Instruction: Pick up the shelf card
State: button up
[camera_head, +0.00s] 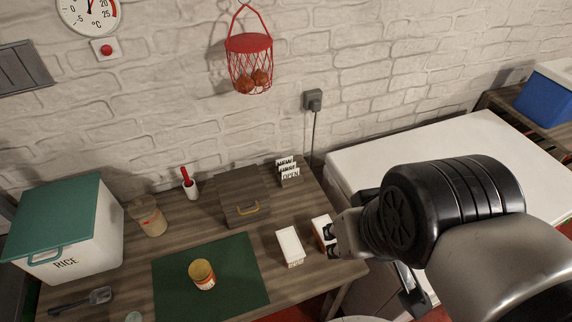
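Several small white cards with dark lettering (288,170) stand in a row at the back right of the wooden table, one reading "NEW" and the front one "OPEN". I cannot tell for sure which thing is the shelf card. My gripper (333,241) is at the table's right edge, well in front of the cards and apart from them. Its dark fingertips are beside a white and orange box (319,222), partly overlapping it in the picture. I cannot tell whether they touch it or how wide they stand.
A second white box (290,243) stands left of the gripper. A brown box with a handle (242,207) is left of the cards. A can (202,272) stands on a green mat (240,268). A rice bin (75,235) fills the left. A white chest (420,150) is right.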

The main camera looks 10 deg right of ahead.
aim_at(282, 168)
jog(key=i+j+z, duration=0.15)
jog(key=z, duration=0.25)
jog(key=i+j+z, duration=0.1)
jog(key=z, duration=0.3)
jog(key=i+j+z, duration=0.1)
jog(key=j+z, duration=0.15)
jog(key=z, duration=0.2)
